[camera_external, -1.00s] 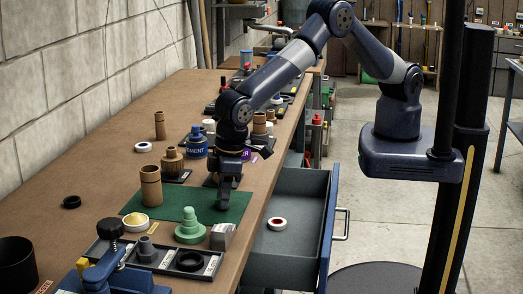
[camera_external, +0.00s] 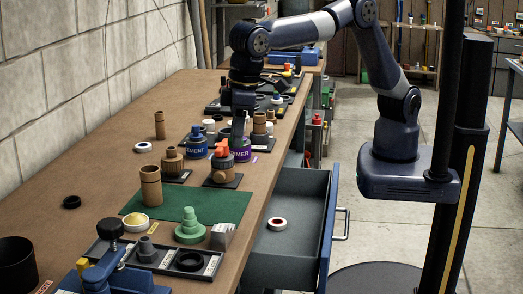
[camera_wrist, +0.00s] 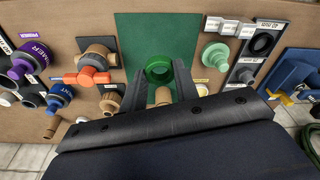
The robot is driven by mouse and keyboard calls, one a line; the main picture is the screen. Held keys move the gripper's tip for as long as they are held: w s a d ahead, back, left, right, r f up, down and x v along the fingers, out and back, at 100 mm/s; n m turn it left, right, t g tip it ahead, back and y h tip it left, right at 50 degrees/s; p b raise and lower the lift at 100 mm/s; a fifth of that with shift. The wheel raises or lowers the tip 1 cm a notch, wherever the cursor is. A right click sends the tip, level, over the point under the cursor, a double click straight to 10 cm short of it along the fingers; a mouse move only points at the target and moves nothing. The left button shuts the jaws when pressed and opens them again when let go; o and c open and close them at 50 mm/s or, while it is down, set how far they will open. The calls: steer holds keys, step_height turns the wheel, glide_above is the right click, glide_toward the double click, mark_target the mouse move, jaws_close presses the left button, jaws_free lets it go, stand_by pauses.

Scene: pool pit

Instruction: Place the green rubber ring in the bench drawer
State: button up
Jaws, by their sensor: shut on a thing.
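The green rubber ring (camera_wrist: 158,70) sits between the fingertips of my gripper (camera_wrist: 160,82) in the wrist view, with the green mat behind it. My gripper (camera_external: 241,122) is shut on the ring and raised above the bench, beyond the mat. I cannot make out the ring in the external view. The bench drawer (camera_external: 290,258) is pulled open at the bench's right side, below and nearer the camera than my gripper. A red and white roll (camera_external: 277,223) lies inside it, with bare floor around it.
The green mat (camera_external: 235,203) carries a brown pipe piece (camera_external: 151,187) at its left end. A green stepped plug (camera_external: 190,229) stands at its near edge. An orange-handled valve (camera_external: 222,168), a purple can (camera_external: 240,149) and a blue can (camera_external: 196,146) stand near my gripper.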

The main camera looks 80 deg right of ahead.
steer(key=s+d+f+m+b, duration=0.1)
steer(key=s+d+m+b, duration=0.4)
steer(key=s+b, duration=0.8)
steer(key=shift+n, duration=0.7)
steer(key=f, duration=1)
steer(key=f+b, duration=0.1)
steer(key=f, duration=0.9)
steer(key=w+d+f, duration=0.1)
steer(key=f, duration=0.9)
steer(key=shift+w, duration=0.1)
steer(key=shift+f+b, duration=0.1)
steer(key=shift+b, duration=0.25)
steer(key=o, duration=0.5)
steer(key=shift+f, duration=0.1)
steer(key=o, duration=0.5)
step_height(320, 180, up, 12)
steer(key=s+p, duration=0.1)
steer(key=shift+s+p, duration=0.4)
